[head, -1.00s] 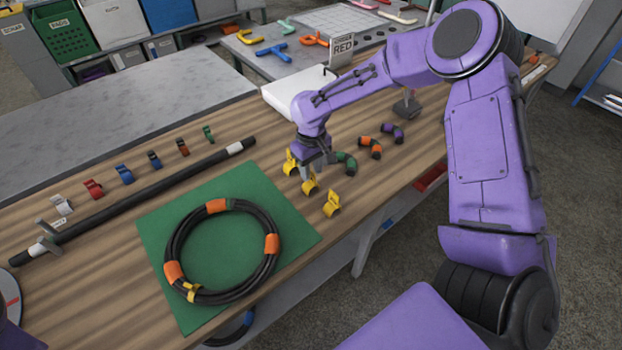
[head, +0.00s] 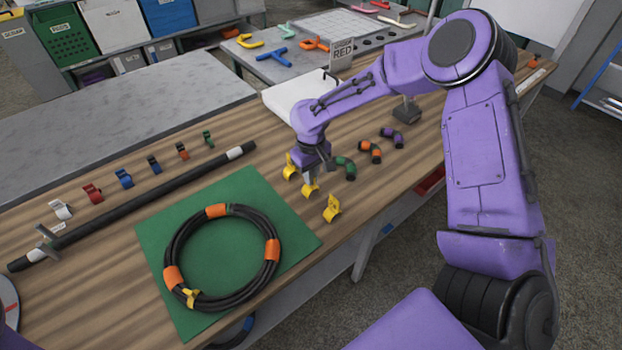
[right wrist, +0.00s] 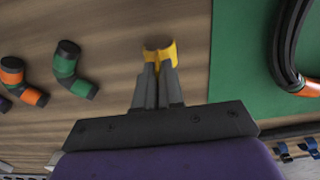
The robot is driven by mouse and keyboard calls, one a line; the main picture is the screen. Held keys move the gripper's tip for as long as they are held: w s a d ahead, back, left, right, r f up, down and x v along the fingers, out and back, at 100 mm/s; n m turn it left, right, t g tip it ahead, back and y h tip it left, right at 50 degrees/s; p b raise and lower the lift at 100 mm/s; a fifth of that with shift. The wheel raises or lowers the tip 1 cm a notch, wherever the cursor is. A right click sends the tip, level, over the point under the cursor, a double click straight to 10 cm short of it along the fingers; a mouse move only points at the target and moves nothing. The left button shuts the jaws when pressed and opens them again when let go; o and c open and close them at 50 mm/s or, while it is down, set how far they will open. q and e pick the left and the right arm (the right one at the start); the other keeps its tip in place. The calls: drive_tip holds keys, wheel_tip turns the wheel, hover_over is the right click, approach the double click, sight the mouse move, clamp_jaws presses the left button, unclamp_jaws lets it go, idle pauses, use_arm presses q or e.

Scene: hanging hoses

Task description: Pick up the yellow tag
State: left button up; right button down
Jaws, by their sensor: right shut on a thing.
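Three yellow tags lie in a slanting row on the wooden table: a far one (head: 289,170), a middle one (head: 310,191) and a near one (head: 332,208). My right gripper (head: 312,180) reaches down at the middle tag and partly covers it. In the right wrist view, my right gripper's two fingers (right wrist: 158,68) are close together with a yellow tag (right wrist: 161,50) at their tips. The gripper is shut on this tag, low over the table; I cannot tell whether the tag touches the wood. My left gripper is not in view.
A green mat (head: 155,235) with a coiled black hose (head: 219,301) lies left of the tags. Green and orange hose pieces (head: 345,168) lie close to the gripper's right. A black bar (head: 160,199) and several coloured tags lie farther left.

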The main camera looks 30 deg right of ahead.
drive_tip(key=s+a+r+b, duration=0.2)
drive_tip(key=s+a+r, duration=0.7)
drive_tip(key=r, duration=0.3)
drive_tip(key=shift+s+a, duration=0.3)
drive_tip(key=shift+s, duration=0.4)
